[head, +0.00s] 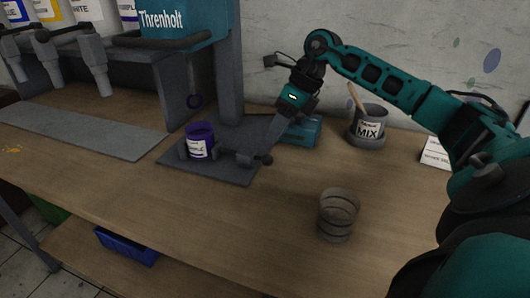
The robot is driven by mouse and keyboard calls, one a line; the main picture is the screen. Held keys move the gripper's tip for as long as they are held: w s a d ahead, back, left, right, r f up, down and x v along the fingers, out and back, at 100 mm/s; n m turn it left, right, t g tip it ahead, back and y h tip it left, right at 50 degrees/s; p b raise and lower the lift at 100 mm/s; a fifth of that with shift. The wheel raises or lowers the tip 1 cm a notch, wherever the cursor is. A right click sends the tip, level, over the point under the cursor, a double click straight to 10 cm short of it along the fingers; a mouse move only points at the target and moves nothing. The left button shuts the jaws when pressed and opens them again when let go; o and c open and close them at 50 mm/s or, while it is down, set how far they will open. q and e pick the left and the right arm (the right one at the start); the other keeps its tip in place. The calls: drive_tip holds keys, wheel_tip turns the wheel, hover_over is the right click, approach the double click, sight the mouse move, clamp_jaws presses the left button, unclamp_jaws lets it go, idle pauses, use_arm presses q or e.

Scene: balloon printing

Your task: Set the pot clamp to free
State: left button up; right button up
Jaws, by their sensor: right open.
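A dark base plate (235,177) lies on the bench below the teal Threnholt machine (180,22). A small purple pot (201,143) with a white label stands upright on it. The grey pot clamp (238,157) lies just right of the pot, with a short lever ending in a dark knob (267,159). I cannot tell whether its jaw touches the pot. My right gripper (273,143) reaches down from the upper right, close above the knob. Its fingers are open, and contact with the lever cannot be made out. My left gripper is not in view.
A grey MIX pot (369,121) with a wooden stick stands behind, right of a teal box (301,131). A ribbed cup (337,215) stands at front right. A white card (435,152) is at the right. Dispenser nozzles (92,62) hang at the left. The front middle bench is clear.

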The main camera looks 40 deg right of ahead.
drive_tip(key=x, duration=0.7)
drive_tip(key=shift+w+f, duration=0.1)
drive_tip(key=shift+f, duration=0.15)
drive_tip(key=shift+c, duration=0.3)
clamp_jaws()
